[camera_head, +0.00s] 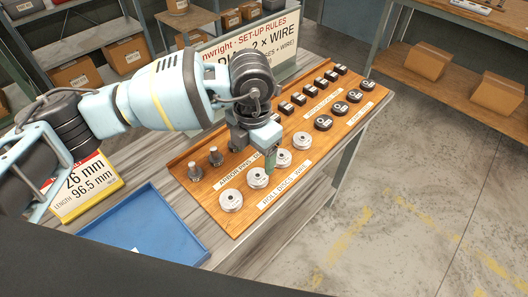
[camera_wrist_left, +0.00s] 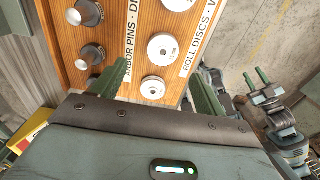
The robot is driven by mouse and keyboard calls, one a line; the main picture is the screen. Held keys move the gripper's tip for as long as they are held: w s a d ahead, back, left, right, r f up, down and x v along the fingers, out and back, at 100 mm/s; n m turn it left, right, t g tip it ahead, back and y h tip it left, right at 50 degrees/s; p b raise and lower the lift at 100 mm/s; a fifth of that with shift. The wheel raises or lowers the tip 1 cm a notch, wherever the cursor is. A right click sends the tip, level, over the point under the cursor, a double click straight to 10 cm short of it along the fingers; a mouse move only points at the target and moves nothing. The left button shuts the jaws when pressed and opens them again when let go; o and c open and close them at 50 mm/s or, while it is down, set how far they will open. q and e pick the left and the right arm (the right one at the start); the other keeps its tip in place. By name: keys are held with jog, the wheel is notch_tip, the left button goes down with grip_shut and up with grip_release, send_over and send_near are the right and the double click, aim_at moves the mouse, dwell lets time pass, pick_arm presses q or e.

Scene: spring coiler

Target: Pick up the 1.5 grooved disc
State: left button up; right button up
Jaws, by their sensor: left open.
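Several silver grooved discs stand in a row on the wooden board (camera_head: 212,163), by the "ROLL DISCS" label; the nearest disc (camera_head: 231,200) and the one beside it (camera_head: 258,178) show clearly. I cannot read which is the 1.5 disc. My left gripper (camera_head: 270,160) points down over this row, its green fingers apart and empty, partly covering the discs behind it. In the left wrist view, one disc (camera_wrist_left: 153,88) shows between the fingers and another (camera_wrist_left: 165,47) lies beyond the fingertips. My right gripper (camera_wrist_left: 257,78) shows at the right of that view, fingers apart and empty.
Dark arbor pins (camera_head: 195,172) stand at the board's left. Several black parts (camera_head: 323,122) fill its far end. A blue tray (camera_head: 150,230) and yellow-edged sign (camera_head: 88,188) are at left. A rules panel (camera_head: 262,50) stands behind. Floor at right is clear.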

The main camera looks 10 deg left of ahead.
aim_at(257, 175)
pick_arm(q)
jog(key=shift+w, duration=0.15)
jog(key=shift+r, duration=0.1)
jog(key=shift+s, duration=0.2)
jog(key=shift+s+f, duration=0.1)
jog(key=shift+f, duration=1.35)
jog(key=f, duration=0.5)
jog(key=shift+d, duration=0.25)
jog(key=shift+r, duration=0.1)
pick_arm(e)
jog(key=shift+s, duration=0.3)
